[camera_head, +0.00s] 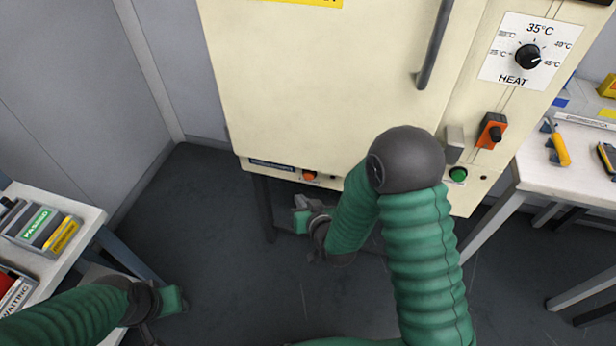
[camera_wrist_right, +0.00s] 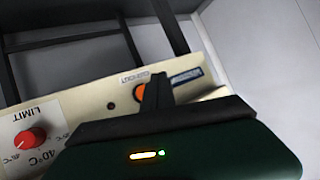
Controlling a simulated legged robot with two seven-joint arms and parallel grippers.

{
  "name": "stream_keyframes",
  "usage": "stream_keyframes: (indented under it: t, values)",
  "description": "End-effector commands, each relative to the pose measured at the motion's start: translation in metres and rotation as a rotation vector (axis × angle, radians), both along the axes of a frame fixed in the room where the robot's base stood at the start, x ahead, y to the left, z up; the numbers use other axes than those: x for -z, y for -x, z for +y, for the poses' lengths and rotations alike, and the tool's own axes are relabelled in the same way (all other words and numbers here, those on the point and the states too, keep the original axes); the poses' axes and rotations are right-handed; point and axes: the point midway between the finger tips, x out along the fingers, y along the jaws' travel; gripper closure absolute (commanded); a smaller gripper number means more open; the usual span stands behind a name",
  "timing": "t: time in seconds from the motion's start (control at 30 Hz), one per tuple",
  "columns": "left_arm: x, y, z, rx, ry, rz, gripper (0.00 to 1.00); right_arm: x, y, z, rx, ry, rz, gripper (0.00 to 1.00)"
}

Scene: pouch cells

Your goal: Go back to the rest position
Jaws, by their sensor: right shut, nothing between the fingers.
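My right arm bends in front of the cream oven cabinet (camera_head: 320,80) in the head view. My right gripper (camera_head: 303,214) is in front of and below the cabinet's lower edge, over the dark floor. It is shut and empty. In the right wrist view the gripper's dark fingers (camera_wrist_right: 157,90) stand together in front of the cabinet's lower panel. My left gripper (camera_head: 168,304) is at the lower left, beside the left table. Its fingers are too small and hidden to tell their state.
A table (camera_head: 85,222) at the left holds boxes marked PASSED and WAITING. A white table (camera_head: 540,180) at the right holds a yellow-handled tool (camera_head: 561,148). The cabinet has a heat knob (camera_head: 527,57), an orange switch (camera_head: 491,130) and a green button (camera_head: 458,175). Floor between is clear.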

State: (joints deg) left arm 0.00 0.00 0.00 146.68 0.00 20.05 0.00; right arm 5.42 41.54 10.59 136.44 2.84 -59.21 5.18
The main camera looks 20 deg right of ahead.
Motion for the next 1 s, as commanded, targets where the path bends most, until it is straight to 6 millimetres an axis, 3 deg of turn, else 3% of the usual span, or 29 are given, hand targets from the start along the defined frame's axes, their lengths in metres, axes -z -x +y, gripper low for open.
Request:
stream_keyframes:
  t: [0.47,0.6,0.77,1.0]
  values:
    - [0.0,0.0,0.0,0.0,0.0,0.0,0.64,0.0,0.0,0.0,0.0,0.0,0.001,1.0]
    - [0.0,0.0,0.0,0.0,0.0,0.0,0.64,-0.005,0.008,-0.002,-0.023,0.029,0.074,1.0]
    - [0.0,0.0,0.0,0.0,0.0,0.0,0.64,-0.016,0.055,-0.013,-0.075,0.105,0.328,1.0]
    - [0.0,0.0,0.0,0.0,0.0,0.0,0.64,-0.036,0.149,-0.031,-0.114,0.164,0.671,1.0]
